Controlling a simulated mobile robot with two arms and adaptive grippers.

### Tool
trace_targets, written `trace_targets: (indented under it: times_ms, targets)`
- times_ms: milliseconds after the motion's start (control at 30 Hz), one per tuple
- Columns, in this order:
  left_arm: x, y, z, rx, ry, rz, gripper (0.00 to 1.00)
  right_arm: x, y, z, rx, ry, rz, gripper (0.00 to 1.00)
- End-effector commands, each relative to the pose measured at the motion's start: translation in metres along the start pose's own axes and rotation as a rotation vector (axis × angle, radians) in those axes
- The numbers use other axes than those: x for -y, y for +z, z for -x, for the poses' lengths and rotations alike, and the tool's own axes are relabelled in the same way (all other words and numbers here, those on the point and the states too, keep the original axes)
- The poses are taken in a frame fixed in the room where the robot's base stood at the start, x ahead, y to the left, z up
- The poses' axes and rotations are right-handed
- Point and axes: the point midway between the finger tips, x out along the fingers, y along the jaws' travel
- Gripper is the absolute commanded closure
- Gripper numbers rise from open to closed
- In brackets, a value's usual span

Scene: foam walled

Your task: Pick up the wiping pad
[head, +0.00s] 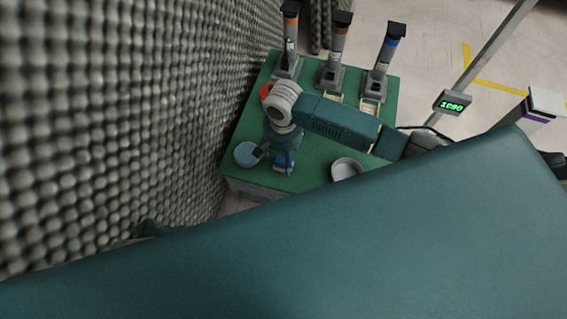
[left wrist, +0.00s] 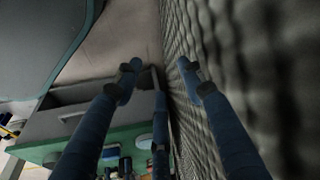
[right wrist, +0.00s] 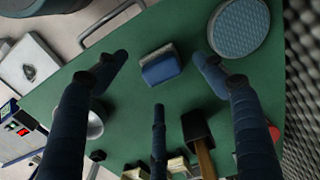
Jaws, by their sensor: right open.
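In the right wrist view, the wiping pad (right wrist: 160,66), a small block with a blue side and a grey top, lies on the green tabletop (right wrist: 130,38). In the head view a blue patch (head: 284,168) below my right gripper (head: 274,158) appears to be the pad, partly covered. My right gripper (right wrist: 160,76) is open and empty, its fingers spread on either side of the pad in the picture. I cannot tell its height above it. My left gripper (left wrist: 158,78) is open and empty beside the foam wall, away from the pad.
A round blue-grey disc (right wrist: 240,28) lies near the pad. A black-headed tool with a wooden handle (right wrist: 198,140) and a white bowl (head: 346,168) are on the table. Several dispensers (head: 332,70) stand at the back. The foam wall (head: 120,110) borders the left.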

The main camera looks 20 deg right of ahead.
Motion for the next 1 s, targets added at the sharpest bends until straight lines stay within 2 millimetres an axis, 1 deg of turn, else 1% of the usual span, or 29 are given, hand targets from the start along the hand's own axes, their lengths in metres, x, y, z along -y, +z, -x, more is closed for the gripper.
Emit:
trace_targets:
  times_ms: [67,300,400,533,733,767,800,967,1000]
  targets:
    - [0.001,-0.002,0.008,-0.008,-0.001,0.001,0.6,0.0,0.0,-0.007,0.0,0.0,0.001,0.3]
    - [0.002,-0.006,0.05,-0.03,-0.005,0.003,0.6,0.0,0.0,-0.031,0.0,0.001,0.0,0.3]
    - [0.003,-0.005,0.059,-0.035,-0.006,0.004,0.6,0.0,0.0,-0.045,0.0,0.001,-0.001,0.3]
    - [0.003,-0.004,0.067,-0.037,-0.007,0.004,0.6,0.0,0.0,-0.05,-0.001,0.0,0.0,0.3]
    - [0.003,-0.004,0.068,-0.037,-0.007,0.004,0.6,0.0,0.0,-0.049,-0.001,0.0,0.0,0.3]
    - [0.003,-0.004,0.068,-0.037,-0.007,0.004,0.6,0.0,0.0,-0.049,-0.001,0.0,0.001,0.32]
    - [0.003,-0.004,0.068,-0.037,-0.007,0.004,0.6,0.0,0.0,-0.049,-0.001,0.0,0.001,0.4]
    - [0.003,-0.004,0.068,-0.037,-0.007,0.004,0.6,0.0,0.0,-0.049,0.0,0.0,0.0,0.72]
    - [0.003,-0.004,0.068,-0.037,-0.007,0.004,0.6,0.0,0.0,-0.049,0.0,0.0,0.0,0.8]
